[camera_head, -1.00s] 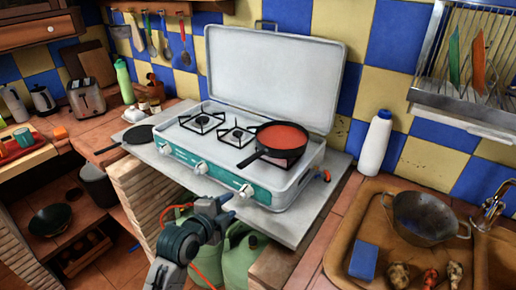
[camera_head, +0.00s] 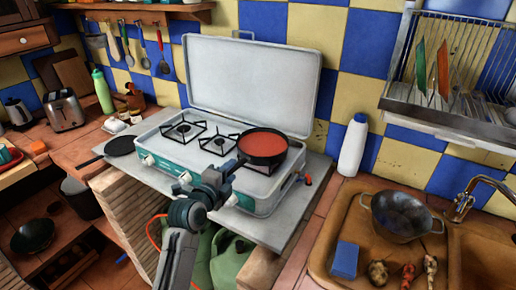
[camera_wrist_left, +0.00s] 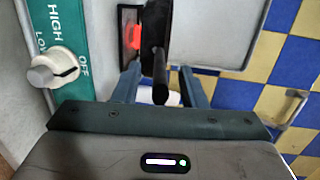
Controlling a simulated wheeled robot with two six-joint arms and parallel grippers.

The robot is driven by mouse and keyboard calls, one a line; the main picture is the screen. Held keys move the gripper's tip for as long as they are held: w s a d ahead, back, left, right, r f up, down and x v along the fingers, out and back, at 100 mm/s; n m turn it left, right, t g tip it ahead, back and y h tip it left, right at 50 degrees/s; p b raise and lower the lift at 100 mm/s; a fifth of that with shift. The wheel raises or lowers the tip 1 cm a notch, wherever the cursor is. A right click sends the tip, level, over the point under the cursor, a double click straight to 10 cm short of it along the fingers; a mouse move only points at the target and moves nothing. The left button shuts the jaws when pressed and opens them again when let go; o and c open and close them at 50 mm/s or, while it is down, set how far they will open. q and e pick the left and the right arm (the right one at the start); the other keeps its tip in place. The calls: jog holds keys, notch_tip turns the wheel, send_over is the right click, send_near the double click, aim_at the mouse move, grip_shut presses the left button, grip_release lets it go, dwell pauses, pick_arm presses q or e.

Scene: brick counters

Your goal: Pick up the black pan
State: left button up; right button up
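The black pan (camera_head: 263,141) with a red inside sits on the right burner of the camping stove (camera_head: 262,193). Its handle points toward the front left and is mostly hidden by my left gripper (camera_head: 236,166) in the head view. In the left wrist view a dark handle (camera_wrist_left: 160,70) lies between the two fingers of my left gripper (camera_wrist_left: 160,88). The fingers are apart, with gaps visible on both sides of the handle. My right gripper is not in view.
The stove's raised lid (camera_head: 255,80) stands behind the pan. A second dark pan (camera_head: 120,145) lies left of the stove. A white bottle (camera_head: 353,146) stands to the right, near a sink with a metal colander (camera_head: 401,214). Stove knobs line the front edge.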

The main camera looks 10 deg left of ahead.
pick_arm(q)
jog(key=shift+x, duration=1.15)
jog(key=shift+s, duration=0.1)
grip_shut()
jog(key=shift+a+r, duration=0.1)
jog(key=shift+r, duration=0.05)
